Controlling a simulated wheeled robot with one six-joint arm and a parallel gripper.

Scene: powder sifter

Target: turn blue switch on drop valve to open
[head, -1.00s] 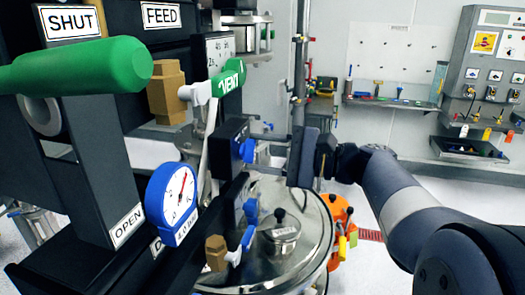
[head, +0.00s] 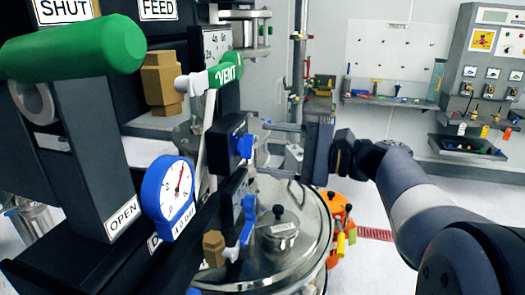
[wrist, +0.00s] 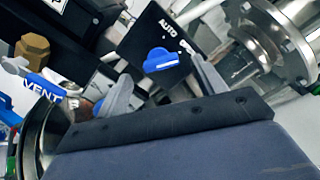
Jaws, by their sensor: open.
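The blue switch (head: 246,146) is a small knob on a black box (head: 226,143) in the head view. In the wrist view the blue switch (wrist: 160,61) sits on a black panel with the word AUTO and a second, partly hidden label. My gripper (head: 266,148) is open, to the right of the switch in the head view, its two fingers pointing at the panel. In the wrist view the fingers of my gripper (wrist: 162,80) lie on either side of the switch, with visible room between. No contact with the switch shows.
A shiny round vessel lid (head: 290,245) lies below my gripper. A wall shelf (head: 390,101) is at the back right.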

